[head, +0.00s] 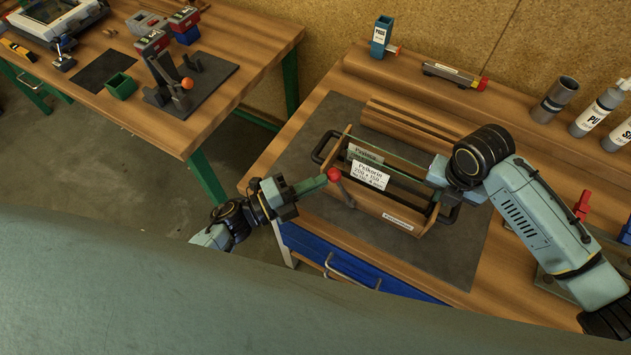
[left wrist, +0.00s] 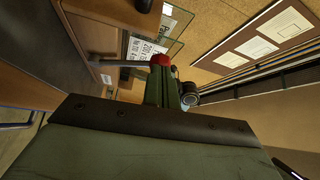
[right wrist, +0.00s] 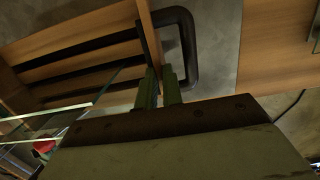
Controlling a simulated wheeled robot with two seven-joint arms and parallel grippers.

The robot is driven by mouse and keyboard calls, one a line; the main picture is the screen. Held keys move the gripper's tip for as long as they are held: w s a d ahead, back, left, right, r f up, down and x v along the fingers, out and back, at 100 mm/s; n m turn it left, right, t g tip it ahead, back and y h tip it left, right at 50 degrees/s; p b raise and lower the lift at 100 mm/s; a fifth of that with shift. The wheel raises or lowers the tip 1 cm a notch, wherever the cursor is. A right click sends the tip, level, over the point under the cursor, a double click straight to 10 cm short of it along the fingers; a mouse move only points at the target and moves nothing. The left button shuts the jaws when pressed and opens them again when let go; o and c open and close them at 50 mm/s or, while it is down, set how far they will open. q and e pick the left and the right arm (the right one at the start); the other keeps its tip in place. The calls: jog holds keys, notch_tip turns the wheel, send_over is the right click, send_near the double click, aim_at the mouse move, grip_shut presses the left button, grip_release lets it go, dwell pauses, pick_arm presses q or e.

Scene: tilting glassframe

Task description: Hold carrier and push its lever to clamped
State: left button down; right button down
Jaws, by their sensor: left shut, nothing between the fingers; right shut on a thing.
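The wooden carrier (head: 385,212) sits on a dark mat, with a black loop handle at each end. A glass pane with paper labels (head: 370,176) stands in it. Its lever (head: 345,193) has a red knob (head: 334,174) at the front left, leaning up and left; the knob also shows in the left wrist view (left wrist: 160,60). My left gripper (head: 320,182) is shut and empty, its tips at the knob's left side; I cannot tell whether they touch. My right gripper (head: 437,178) is shut on the carrier's right end board (right wrist: 150,35), near the black handle (right wrist: 188,50).
A blue drawer (head: 345,265) is under the bench's front edge. Bottles (head: 598,108) and a grey cup (head: 555,98) stand at the back right. Red clamps (head: 582,205) are right of my right arm. A second bench (head: 150,60) stands at the left.

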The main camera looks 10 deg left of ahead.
pick_arm(q)
jog(key=shift+d+r, duration=0.1)
jog(key=shift+s+d+r+m, duration=0.15)
jog(key=shift+d+m, duration=0.1)
jog(key=shift+m, duration=0.15)
jog(key=shift+d+r+g, duration=0.1)
jog(key=shift+d+g, duration=0.05)
jog(key=shift+g, duration=0.15)
jog(key=s+d+r+m+y, duration=0.1)
jog(key=s+d+r, duration=0.1)
jog(key=d, duration=0.5)
jog(key=shift+d+r+m+g, duration=0.15)
jog(key=shift+d+m+g, duration=0.15)
jog(key=shift+d+m, duration=0.1)
jog(key=shift+a, duration=0.1)
